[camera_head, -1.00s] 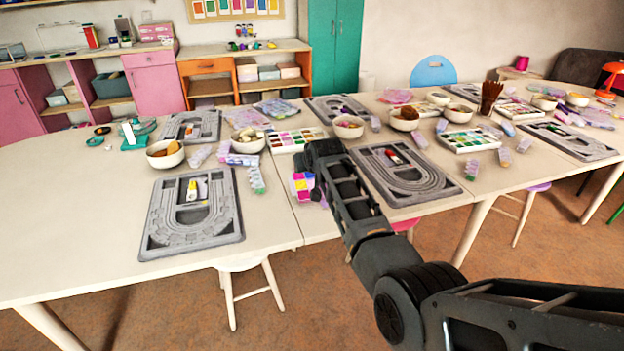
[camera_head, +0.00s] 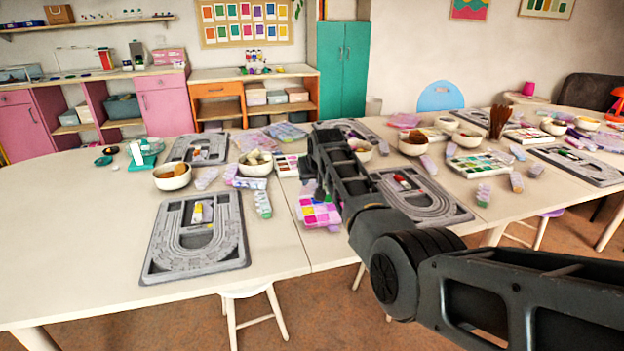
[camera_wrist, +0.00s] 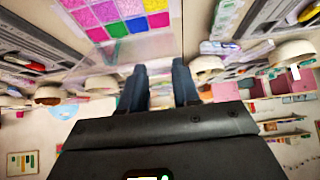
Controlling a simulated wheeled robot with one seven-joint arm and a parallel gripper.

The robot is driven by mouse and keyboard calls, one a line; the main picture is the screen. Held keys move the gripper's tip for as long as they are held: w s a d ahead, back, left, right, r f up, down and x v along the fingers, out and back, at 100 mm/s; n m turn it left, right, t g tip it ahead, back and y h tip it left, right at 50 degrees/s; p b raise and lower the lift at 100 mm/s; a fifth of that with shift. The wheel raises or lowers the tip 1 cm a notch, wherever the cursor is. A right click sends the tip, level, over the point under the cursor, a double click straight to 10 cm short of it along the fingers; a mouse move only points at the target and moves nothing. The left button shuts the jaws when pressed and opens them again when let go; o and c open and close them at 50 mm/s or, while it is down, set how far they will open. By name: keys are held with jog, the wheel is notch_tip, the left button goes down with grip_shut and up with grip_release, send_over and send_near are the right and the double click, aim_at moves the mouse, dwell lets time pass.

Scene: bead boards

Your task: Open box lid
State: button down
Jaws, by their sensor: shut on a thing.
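The bead box (camera_head: 319,213) lies on the table just right of the grey bead board on the left. Its compartments hold pink, purple and yellow beads. In the wrist view the box (camera_wrist: 122,22) fills the top middle, with pink, yellow, green and blue squares. A pale, see-through lid (camera_wrist: 150,48) shows between the compartments and my fingers. My gripper (camera_wrist: 160,75) is shut on the lid, its two dark fingers a little apart. In the head view my gripper (camera_head: 320,190) is at the box's far side, partly hidden by my arm; the lid's angle is hard to tell.
Grey bead boards (camera_head: 160,262) lie on both sides of the box. A bowl (camera_head: 172,177), a second bowl (camera_head: 256,165) and a paint-like tray (camera_head: 288,166) stand behind. Small bead tubes (camera_head: 263,204) lie close left of the box. The table's front left is clear.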

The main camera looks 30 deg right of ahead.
jog(key=shift+r, duration=0.1)
dwell(0.4)
jog(key=c, duration=1.1)
grip_release()
jog(key=shift+v, duration=3.85)
